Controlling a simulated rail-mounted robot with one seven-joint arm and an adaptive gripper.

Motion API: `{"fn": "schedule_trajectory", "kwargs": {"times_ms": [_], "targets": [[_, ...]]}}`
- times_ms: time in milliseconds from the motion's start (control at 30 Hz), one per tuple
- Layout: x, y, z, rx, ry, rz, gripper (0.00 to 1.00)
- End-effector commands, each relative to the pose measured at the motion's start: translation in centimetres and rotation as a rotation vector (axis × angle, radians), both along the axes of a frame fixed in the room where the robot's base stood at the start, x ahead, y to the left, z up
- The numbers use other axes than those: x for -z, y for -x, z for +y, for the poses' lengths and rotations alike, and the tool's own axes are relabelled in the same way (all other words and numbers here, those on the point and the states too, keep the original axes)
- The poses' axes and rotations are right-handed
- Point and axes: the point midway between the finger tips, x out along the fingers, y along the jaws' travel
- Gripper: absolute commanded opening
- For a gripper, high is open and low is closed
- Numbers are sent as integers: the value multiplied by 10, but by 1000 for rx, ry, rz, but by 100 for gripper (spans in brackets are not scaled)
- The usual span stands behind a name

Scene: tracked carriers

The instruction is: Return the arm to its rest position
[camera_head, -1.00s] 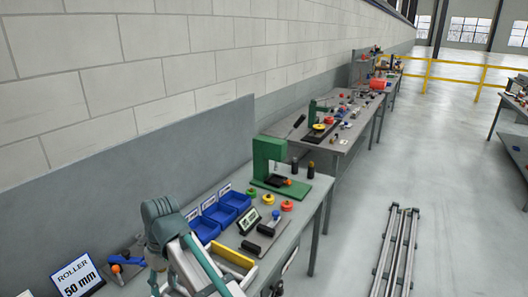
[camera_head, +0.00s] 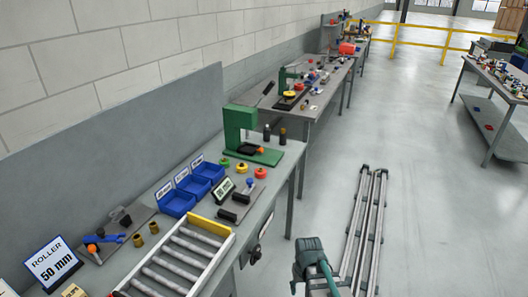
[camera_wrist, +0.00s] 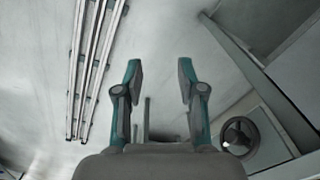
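My gripper (camera_wrist: 160,76) shows in the wrist view with its two teal and grey fingers spread apart. Nothing is between the fingertips, and grey floor shows behind them. In the head view my arm (camera_head: 314,262) is low in the picture, to the right of the near workbench (camera_head: 262,215) and over the floor. The fingers cannot be made out in the head view.
The bench holds a roller tray (camera_head: 225,232), blue bins (camera_head: 177,203), a green press (camera_head: 238,125) and a "ROLLER 50 mm" sign (camera_head: 52,262). A handwheel (camera_wrist: 240,135) is right of my gripper. Metal rails (camera_head: 364,225) lie on the open floor.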

Motion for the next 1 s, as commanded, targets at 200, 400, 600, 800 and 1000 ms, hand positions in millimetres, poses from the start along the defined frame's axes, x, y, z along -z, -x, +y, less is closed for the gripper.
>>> {"fn": "schedule_trajectory", "kwargs": {"times_ms": [200, 400, 600, 800, 1000], "targets": [[30, 29, -45, 98, 19, 10, 39], [71, 62, -43, 90, 22, 93, 39], [119, 110, -42, 89, 27, 200, 39], [174, 179, -42, 87, 33, 341, 39], [217, 251, -42, 85, 39, 475, 39]]}}
